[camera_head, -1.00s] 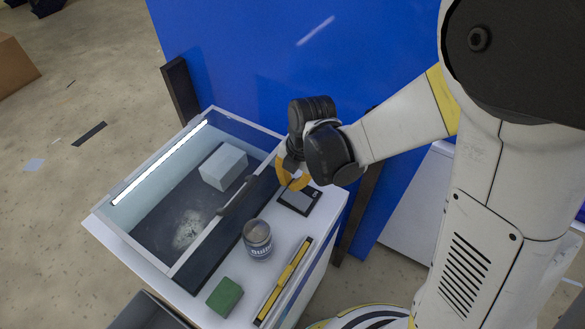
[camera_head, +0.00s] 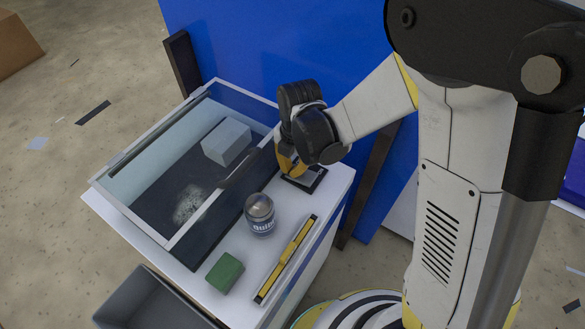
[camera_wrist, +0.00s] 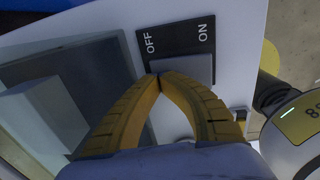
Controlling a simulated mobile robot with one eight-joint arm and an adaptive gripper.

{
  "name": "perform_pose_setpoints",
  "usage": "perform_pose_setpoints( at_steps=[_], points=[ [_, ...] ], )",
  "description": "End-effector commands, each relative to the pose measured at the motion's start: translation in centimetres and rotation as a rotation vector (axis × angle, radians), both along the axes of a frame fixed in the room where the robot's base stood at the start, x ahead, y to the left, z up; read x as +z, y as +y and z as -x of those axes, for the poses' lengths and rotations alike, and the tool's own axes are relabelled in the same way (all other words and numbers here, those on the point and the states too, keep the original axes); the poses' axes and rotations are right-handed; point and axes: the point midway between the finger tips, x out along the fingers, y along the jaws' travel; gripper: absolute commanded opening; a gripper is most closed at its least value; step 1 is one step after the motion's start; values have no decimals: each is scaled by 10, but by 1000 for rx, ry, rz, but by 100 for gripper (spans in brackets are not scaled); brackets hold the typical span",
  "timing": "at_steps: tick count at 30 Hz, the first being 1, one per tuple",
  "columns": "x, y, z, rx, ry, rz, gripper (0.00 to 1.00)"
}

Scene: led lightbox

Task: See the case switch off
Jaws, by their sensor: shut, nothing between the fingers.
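The case (camera_head: 133,216) is a glass-topped box with a pale block and a light patch inside. Its light strip (camera_head: 160,131) along the far left edge is dark. The switch (camera_head: 314,182) is a black plate with a grey rocker on the white top, right of the case. In the wrist view the switch plate (camera_wrist: 178,38) reads OFF at left and ON at right. My gripper (camera_head: 293,172) is shut and empty, its yellow fingertips at the OFF end of the rocker (camera_wrist: 192,68). I cannot tell whether they press on it.
A grey can (camera_head: 260,214), a green block (camera_head: 225,273) and a yellow-black level (camera_head: 286,258) stand or lie on the white top. A grey bin (camera_head: 135,300) is in front. A blue panel (camera_head: 235,50) rises behind.

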Motion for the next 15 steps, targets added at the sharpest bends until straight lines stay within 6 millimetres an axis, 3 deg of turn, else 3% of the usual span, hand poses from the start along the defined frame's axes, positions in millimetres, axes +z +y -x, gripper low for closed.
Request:
perform_pose_setpoints(
  at_steps=[15],
  points=[
    [14, 2, -1, 0, -4, -5, 0]
  ],
)
